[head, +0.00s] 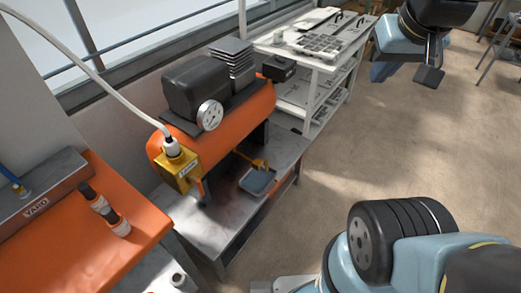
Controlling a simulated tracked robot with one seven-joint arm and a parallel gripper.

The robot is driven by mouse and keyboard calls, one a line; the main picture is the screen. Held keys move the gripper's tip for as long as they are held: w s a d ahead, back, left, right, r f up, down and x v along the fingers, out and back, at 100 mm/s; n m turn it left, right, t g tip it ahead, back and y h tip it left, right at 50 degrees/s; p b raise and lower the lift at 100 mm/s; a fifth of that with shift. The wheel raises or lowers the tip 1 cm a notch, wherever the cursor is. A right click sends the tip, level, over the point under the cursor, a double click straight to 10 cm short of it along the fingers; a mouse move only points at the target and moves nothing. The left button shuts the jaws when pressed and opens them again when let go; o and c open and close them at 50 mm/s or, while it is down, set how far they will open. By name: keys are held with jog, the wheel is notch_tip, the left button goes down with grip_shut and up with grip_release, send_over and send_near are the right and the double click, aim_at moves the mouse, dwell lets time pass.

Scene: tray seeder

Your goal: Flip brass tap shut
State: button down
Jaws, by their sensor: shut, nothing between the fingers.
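A small brass-yellow tap (260,163) sticks out low under the right end of the orange compressor tank (262,103). Its lever sits just above a shallow grey-blue dish (258,181); the exact lever angle is too small to tell. My gripper (429,76) is at the upper right, over open floor, well apart from the tap and up and to the right of it. It is shut and empty.
A yellow fitting (178,170) with a pale hose (93,72) sits on the tank's near end, beside a gauge (209,115). The grey metal stand (215,229) carries the compressor. A white shelf rack (309,96) stands behind. An orange bench (65,245) is at left.

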jog(key=w+a+f+n+g, duration=0.2)
jog(key=w+a+f, duration=0.4)
jog(key=w+f, duration=0.35)
jog(key=w+a+f+n+g, duration=0.1)
jog(key=w+a+f, duration=0.6)
jog(key=w, duration=0.4)
jog(key=a+f+n+h, duration=0.1)
jog(key=a+f, duration=0.3)
jog(key=f, duration=0.6)
jog(key=a+f+n+h, duration=0.1)
jog(key=a+f, duration=0.3)
jog(key=f, duration=0.6)
jog(key=w+a+f+n+h, duration=0.1)
jog(key=a+f+n, duration=0.2)
jog(key=f, duration=0.7)
jog(key=shift+a, duration=0.85)
jog(key=shift+w+f, duration=0.1)
jog(key=shift+f, duration=0.05)
